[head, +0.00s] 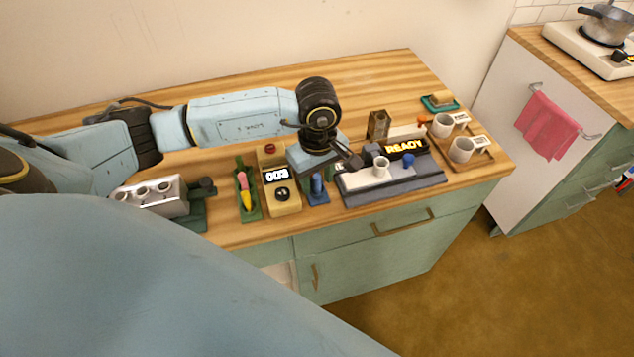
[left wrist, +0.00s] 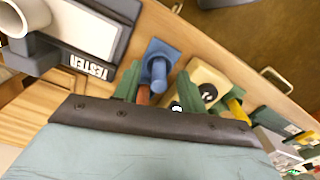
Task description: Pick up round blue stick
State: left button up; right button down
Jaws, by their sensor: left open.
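The round blue stick (head: 317,184) stands upright on a small blue square base near the table's front edge. In the left wrist view the blue stick (left wrist: 158,70) shows between the green fingers of my left gripper (left wrist: 160,76). In the head view my left gripper (head: 322,168) is just above and behind the stick, and its hand covers part of the area. The gripper is open. I cannot tell whether the fingers touch the stick. My right gripper does not show.
A beige device (head: 285,205) with a display stands left of the stick, beside a green tray (head: 254,212) holding a pink-and-yellow stick. A grey tester (head: 395,185) with a READY display is close on the right. White cups (head: 461,150) stand farther right.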

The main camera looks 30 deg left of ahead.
pick_arm(q)
jog(key=shift+f, duration=0.1)
jog(key=shift+c, duration=0.2)
grip_shut()
